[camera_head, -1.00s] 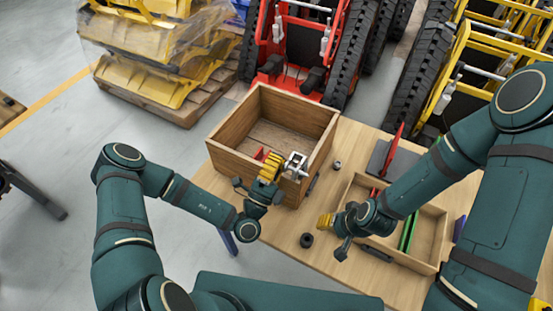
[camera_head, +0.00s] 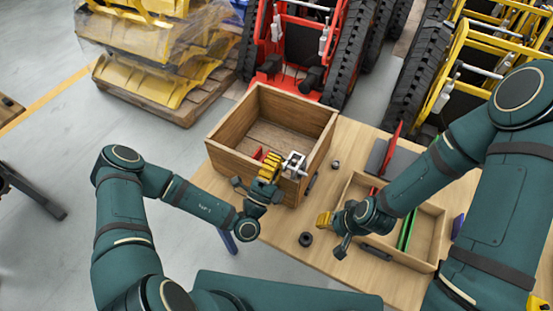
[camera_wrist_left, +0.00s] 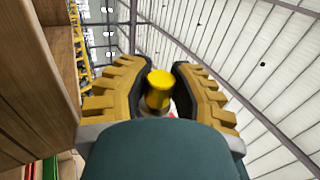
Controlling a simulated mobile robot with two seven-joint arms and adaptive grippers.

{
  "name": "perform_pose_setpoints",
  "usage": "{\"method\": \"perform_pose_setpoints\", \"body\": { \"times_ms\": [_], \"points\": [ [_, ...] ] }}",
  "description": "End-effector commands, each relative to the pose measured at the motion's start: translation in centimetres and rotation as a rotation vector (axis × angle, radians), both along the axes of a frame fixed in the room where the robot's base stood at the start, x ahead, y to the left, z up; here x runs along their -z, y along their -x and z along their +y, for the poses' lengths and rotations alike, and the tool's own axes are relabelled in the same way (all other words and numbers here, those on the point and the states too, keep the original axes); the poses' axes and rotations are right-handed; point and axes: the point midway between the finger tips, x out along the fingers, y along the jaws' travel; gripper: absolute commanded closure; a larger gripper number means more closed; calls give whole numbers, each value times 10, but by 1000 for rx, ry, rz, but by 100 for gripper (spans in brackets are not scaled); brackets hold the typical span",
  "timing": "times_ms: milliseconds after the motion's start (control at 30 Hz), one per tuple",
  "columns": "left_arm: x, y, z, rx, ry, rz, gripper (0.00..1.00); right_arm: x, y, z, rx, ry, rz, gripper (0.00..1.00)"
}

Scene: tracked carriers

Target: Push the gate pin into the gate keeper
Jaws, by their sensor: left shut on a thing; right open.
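My left gripper (camera_head: 268,170) is at the front wall of a wooden crate, its yellow fingers up against the crate's front right side. In the left wrist view its two ridged fingers (camera_wrist_left: 158,95) stand on either side of a yellow-capped pin (camera_wrist_left: 159,82), taken to be the gate pin, and are shut on it. A silvery metal bracket (camera_head: 295,163), which looks like the gate keeper, sits on the crate front just right of the fingers. Whether the pin is inside it is hidden. My right gripper (camera_head: 324,220) is open and empty above the table.
The wooden crate (camera_head: 222,163) stands on the table's left part. A shallow tray (camera_head: 430,235) with green and red strips lies under my right arm. A black ring (camera_head: 306,239) and a small nut (camera_head: 336,164) lie on the table (camera_head: 290,225). A grey plate with a red upright (camera_head: 391,145) stands behind the tray.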

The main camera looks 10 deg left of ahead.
Motion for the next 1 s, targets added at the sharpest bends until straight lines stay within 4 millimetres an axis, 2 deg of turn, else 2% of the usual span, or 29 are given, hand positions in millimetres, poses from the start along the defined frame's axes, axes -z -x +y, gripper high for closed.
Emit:
{"method": "perform_pose_setpoints", "body": {
  "times_ms": [1000],
  "points": [
    [0,2,-7,0,1,0,100,-7,0,0,0,0,0,53]
  ]
}}
